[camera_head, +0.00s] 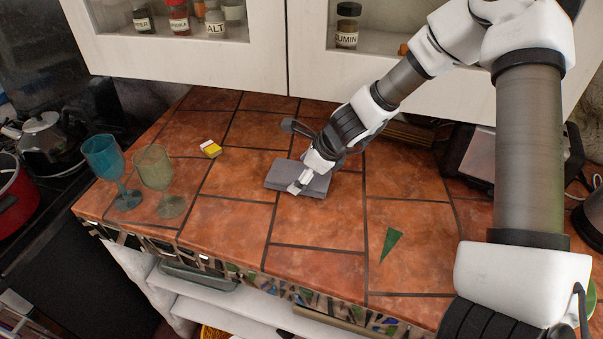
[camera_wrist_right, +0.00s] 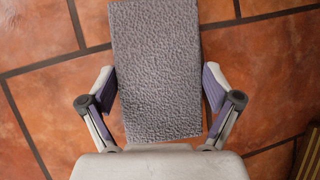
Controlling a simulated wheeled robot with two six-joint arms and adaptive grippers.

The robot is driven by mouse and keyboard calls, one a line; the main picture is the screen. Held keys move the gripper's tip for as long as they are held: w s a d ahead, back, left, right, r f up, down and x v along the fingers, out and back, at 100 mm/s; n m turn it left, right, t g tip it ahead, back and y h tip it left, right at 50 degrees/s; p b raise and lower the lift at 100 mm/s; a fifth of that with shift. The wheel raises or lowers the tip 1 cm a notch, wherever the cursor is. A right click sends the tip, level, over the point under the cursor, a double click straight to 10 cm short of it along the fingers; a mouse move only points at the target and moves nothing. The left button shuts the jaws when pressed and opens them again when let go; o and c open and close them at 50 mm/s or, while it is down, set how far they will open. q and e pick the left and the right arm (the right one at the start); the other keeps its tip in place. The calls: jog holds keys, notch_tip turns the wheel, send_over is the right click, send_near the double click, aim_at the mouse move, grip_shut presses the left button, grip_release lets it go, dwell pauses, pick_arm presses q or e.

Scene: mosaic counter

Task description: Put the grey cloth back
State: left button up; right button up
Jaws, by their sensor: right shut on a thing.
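The grey cloth (camera_head: 285,172) is folded into a rectangle and lies on the tiled counter, near its middle. It also shows in the right wrist view (camera_wrist_right: 158,70), between the two fingers. My right gripper (camera_head: 302,184) reaches down to the cloth from the upper right and is shut on it. In the right wrist view my right gripper (camera_wrist_right: 160,95) has a finger at each long side of the cloth. Part of the cloth is hidden under the gripper in the head view. My left gripper is not in view.
A blue goblet (camera_head: 104,160) and a clear goblet (camera_head: 155,170) stand at the counter's left. A small yellow box (camera_head: 210,148) lies behind the cloth to the left. A green shard (camera_head: 389,242) lies at front right. Cabinets (camera_head: 190,50) hang above. The front middle tiles are clear.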

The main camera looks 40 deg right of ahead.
jog(key=o, duration=0.8)
jog(key=shift+f, duration=0.2)
jog(key=shift+r, duration=0.3)
jog(key=p+v, duration=1.1)
jog(key=v, duration=0.1)
jog(key=shift+f+p, duration=0.1)
jog(key=shift+p, duration=0.3)
